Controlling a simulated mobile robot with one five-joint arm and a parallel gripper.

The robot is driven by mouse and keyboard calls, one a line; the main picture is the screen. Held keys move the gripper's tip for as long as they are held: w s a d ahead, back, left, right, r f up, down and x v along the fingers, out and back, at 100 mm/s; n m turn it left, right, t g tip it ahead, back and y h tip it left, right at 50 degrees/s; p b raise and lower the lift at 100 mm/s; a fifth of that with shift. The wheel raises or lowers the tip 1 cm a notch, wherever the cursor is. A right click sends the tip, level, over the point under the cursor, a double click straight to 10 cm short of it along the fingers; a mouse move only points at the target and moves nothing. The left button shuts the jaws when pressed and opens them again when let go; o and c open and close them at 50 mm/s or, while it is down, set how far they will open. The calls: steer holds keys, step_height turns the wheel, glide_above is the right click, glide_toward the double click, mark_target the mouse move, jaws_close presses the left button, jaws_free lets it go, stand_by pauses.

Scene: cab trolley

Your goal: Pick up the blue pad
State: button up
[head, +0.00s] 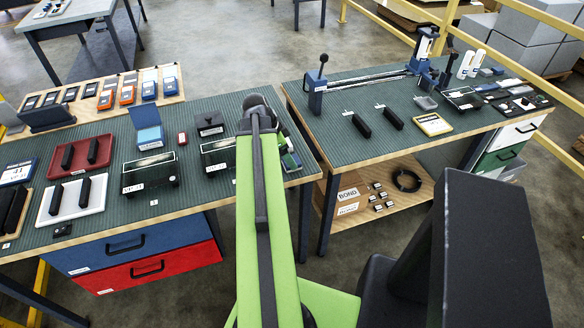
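A small blue open case (150,138) with a raised lid stands on the left bench, behind a black box with a pale top (151,173). It is the clearest pad-like blue thing, but I cannot tell for certain that it is the blue pad. My green arm reaches up the middle of the head view to a dark rounded end beside the left bench's right edge. My gripper is not visible, so its opening and contents cannot be seen. My arm covers part of the bench's right end.
The left bench (100,139) also holds a red tray (101,145), a white tray (95,207), a small dark open case (210,126) and a small red item (182,138). A gap separates it from the right bench (345,86), which carries black blocks and a yellow-edged card (432,124).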

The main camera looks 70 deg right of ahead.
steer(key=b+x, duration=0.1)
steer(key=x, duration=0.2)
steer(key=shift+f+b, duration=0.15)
steer(key=shift+b, duration=0.25)
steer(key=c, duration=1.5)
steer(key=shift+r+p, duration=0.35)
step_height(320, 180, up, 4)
steer(key=p, duration=0.4)
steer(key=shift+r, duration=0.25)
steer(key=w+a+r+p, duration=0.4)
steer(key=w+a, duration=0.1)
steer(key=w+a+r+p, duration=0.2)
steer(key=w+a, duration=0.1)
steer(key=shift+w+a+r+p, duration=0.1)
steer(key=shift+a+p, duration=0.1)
steer(key=shift+p, duration=0.15)
